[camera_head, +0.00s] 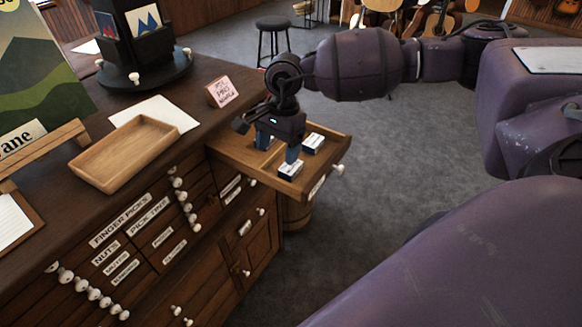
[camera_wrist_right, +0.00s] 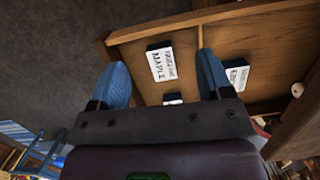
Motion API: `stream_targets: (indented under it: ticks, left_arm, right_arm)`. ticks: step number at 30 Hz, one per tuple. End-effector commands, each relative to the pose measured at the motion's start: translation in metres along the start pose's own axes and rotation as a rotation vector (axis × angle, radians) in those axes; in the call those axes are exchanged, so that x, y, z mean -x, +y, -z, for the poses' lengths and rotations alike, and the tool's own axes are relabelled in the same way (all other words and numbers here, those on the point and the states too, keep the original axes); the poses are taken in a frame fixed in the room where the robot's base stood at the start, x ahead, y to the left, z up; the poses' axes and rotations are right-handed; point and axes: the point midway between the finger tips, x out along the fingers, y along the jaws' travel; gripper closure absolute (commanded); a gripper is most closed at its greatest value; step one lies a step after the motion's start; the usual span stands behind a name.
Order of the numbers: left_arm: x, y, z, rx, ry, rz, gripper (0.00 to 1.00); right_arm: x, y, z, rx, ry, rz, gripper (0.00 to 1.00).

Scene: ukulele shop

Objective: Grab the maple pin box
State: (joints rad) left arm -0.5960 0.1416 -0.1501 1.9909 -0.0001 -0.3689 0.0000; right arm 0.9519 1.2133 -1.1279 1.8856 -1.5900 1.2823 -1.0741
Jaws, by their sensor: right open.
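The maple pin box (camera_wrist_right: 160,64) is a small dark box with a white top lettered MAPLE, lying in an open wooden drawer (camera_wrist_right: 265,26). In the right wrist view it lies beyond and between the two blue fingers of my right gripper (camera_wrist_right: 162,76), with nothing gripped. In the head view the same gripper (camera_head: 278,149) points down over the open drawer (camera_head: 323,177). Two white-topped boxes show there, one at the far side (camera_head: 314,141) and one nearer (camera_head: 291,169); their labels are too small to read. My left gripper is not in view.
Another labelled box (camera_wrist_right: 234,74) lies across a thin divider (camera_wrist_right: 199,40), right of the maple box. A further white label (camera_wrist_right: 173,98) is partly hidden by my gripper. The counter holds a wooden tray (camera_head: 124,153) and a small sign (camera_head: 221,92). Grey floor is clear right of the drawer.

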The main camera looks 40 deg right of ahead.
Motion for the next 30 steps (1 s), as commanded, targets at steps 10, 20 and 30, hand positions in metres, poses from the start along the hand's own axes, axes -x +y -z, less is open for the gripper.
stream_targets:
  ticks: [10,20,30]
  left_arm:
    - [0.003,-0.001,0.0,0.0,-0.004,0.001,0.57]
    - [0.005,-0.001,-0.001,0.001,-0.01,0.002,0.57]
    - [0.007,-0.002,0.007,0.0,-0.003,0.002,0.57]
  right_arm:
    - [0.026,0.001,0.042,0.061,0.189,-0.018,0.28]
    - [-0.017,0.002,0.049,0.058,0.185,-0.017,0.28]
    - [-0.042,0.005,0.051,0.058,0.184,-0.018,0.28]
